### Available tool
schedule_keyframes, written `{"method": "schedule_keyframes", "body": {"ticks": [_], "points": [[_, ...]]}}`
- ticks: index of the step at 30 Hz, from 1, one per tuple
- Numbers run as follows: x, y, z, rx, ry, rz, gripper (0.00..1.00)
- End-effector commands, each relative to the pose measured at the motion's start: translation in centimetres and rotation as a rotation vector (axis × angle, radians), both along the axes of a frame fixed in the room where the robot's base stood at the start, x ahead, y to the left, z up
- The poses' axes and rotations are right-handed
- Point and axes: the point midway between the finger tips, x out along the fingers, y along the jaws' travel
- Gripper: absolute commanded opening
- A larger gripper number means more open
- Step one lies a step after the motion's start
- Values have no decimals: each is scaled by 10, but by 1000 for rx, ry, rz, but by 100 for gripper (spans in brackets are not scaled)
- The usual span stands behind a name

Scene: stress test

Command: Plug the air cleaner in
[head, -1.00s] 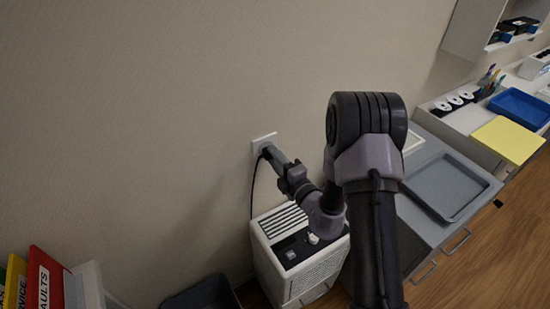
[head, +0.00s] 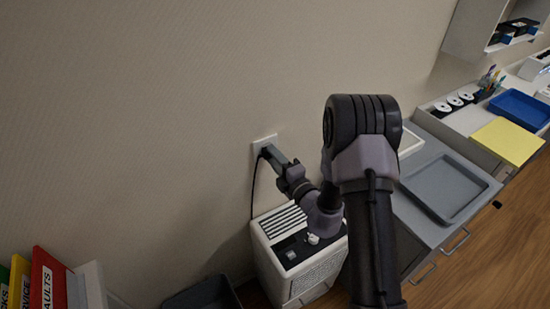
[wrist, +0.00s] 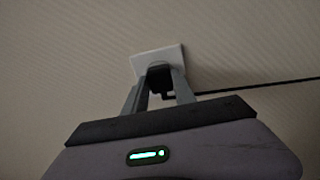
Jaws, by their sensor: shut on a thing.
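The air cleaner (head: 300,262) is a white box with a slotted top and a dark control panel, standing on the floor against the wall. A white wall outlet (head: 262,142) is above it; it also shows in the wrist view (wrist: 150,58). My gripper (head: 268,152) is at the outlet. In the wrist view its two grey fingers (wrist: 159,82) are shut on a black plug (wrist: 158,74), which is up against the outlet's face. Whether its prongs are fully seated is hidden. The black cord (head: 253,185) hangs from the plug down behind the air cleaner.
A grey cabinet with a grey tray (head: 445,187) stands right of the air cleaner. Beyond it are a blue tray (head: 520,108) and a yellow pad (head: 508,140). A dark bin (head: 205,294) and upright binders (head: 45,278) are at lower left. The wall around the outlet is bare.

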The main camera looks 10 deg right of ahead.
Motion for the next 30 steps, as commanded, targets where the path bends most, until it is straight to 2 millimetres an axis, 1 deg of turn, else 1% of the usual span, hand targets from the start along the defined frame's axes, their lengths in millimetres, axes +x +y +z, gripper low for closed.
{"method": "schedule_keyframes", "body": {"ticks": [2, 3, 6, 14, 17, 20, 30], "points": [[1, 1, 1, 0, 0, 0, 0], [1, 0, 0, 0, 0, 0, 40], [1, 0, 0, 0, 0, 0, 57], [1, 0, 0, 0, 0, -1, 57], [-4, -2, 0, 1, 1, -2, 57], [-19, -7, 1, 0, 2, -3, 57], [-100, -35, 0, 3, 4, -5, 57]]}}
